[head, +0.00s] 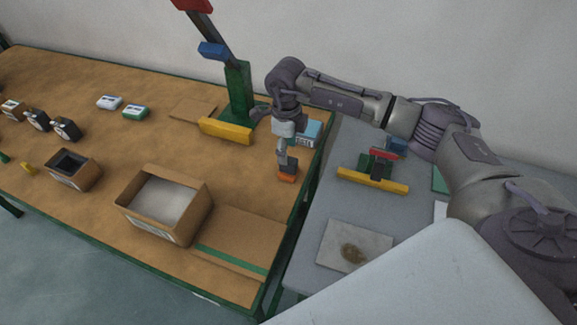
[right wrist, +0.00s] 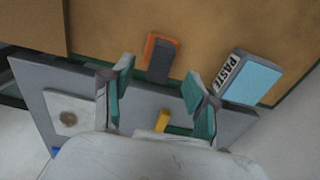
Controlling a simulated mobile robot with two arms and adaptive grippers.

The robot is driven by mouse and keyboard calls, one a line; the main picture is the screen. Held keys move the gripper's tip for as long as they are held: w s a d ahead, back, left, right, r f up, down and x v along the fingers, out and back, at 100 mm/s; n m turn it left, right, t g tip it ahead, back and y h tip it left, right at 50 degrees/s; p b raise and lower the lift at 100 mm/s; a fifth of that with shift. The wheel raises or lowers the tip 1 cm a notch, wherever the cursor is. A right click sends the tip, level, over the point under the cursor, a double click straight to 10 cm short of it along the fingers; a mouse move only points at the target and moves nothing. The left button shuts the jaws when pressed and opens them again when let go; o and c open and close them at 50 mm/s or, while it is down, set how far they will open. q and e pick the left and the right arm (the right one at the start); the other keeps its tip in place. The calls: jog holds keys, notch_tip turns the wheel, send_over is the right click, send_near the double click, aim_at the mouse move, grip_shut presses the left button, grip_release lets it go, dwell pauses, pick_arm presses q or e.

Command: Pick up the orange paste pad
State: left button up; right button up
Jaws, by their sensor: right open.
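The orange paste pad (head: 287,177) lies near the right edge of the brown table, with a dark grey block part on it. In the right wrist view the pad (right wrist: 150,47) shows an orange edge beside its dark grey part, between and beyond the fingers. My right gripper (head: 283,155) points down just above the pad and partly overlaps it in the head view. In the right wrist view its teal-lined fingers (right wrist: 158,78) are spread with nothing between them. Contact with the pad cannot be told. My left gripper is not in view.
A light blue box marked PASTE (right wrist: 252,78) stands close right of the pad. A green stand (head: 239,95) with a yellow bar (head: 226,131) is behind left. An open carton (head: 150,220) is front left. A grey table (head: 310,225) adjoins on the right.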

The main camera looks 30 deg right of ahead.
notch_tip(320, 180, down, 4)
jog(key=shift+s+d+r+p, duration=0.1)
jog(key=shift+d+p, duration=0.05)
jog(key=shift+p, duration=0.6)
jog(key=shift+f, duration=0.55)
grip_shut()
jog(key=shift+r, duration=0.1)
jog(key=shift+r, duration=0.45)
notch_tip(320, 180, up, 3)
jog(key=shift+f+b, duration=0.15)
jog(key=shift+b, duration=0.6)
jog(key=s+r+b, duration=0.2)
jog(key=s+r, duration=0.5)
jog(key=s, duration=0.4)
jog(key=shift+s+a+r, duration=0.2)
jog(key=shift+s+a, duration=0.15)
jog(key=shift+a, duration=0.05)
